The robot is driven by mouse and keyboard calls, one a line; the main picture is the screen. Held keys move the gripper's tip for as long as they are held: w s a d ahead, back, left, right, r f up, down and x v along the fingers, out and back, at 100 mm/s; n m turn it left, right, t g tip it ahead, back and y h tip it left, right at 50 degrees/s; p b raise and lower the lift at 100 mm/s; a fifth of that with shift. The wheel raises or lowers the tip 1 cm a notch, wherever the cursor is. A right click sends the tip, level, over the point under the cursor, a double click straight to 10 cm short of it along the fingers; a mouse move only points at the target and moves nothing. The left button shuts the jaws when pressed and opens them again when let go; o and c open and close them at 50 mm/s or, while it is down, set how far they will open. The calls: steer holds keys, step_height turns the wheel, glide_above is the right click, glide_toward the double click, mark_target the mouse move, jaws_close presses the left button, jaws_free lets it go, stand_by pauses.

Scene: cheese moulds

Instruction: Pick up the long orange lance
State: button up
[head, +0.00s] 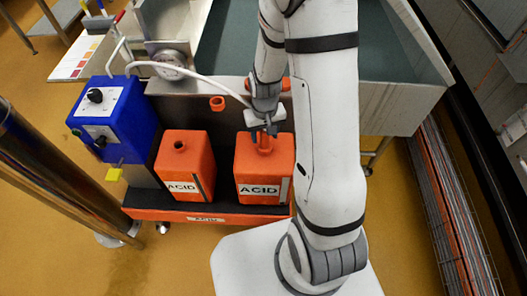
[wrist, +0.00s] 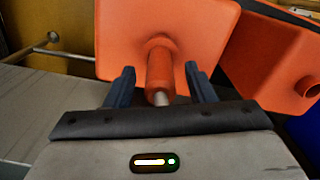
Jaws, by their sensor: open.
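The orange lance (head: 265,144) stands upright in the neck of the right orange canister (head: 258,180), labelled ACID; only its top end shows, and the rest is hidden inside. In the wrist view the lance (wrist: 159,70) is an orange cylinder with a paler grey end. My gripper (head: 264,130) is above that canister, at the lance's top. In the wrist view my gripper (wrist: 160,76) is open, with one dark finger on each side of the lance and a visible gap to each.
The left ACID canister (head: 185,170) stands beside it on the orange-edged cart (head: 180,214). A blue pump box (head: 108,118) is at left, with a white hose (head: 205,80) arching towards my gripper. An orange ring (head: 217,103) sits on the back panel. A large metal vat (head: 395,100) is behind.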

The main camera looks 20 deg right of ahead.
steer(key=shift+c, duration=0.3)
jaws_close()
stand_by(0.4)
step_height(320, 180, up, 10)
steer(key=shift+r+p, duration=0.1)
steer(key=shift+p, duration=0.2)
stand_by(0.3)
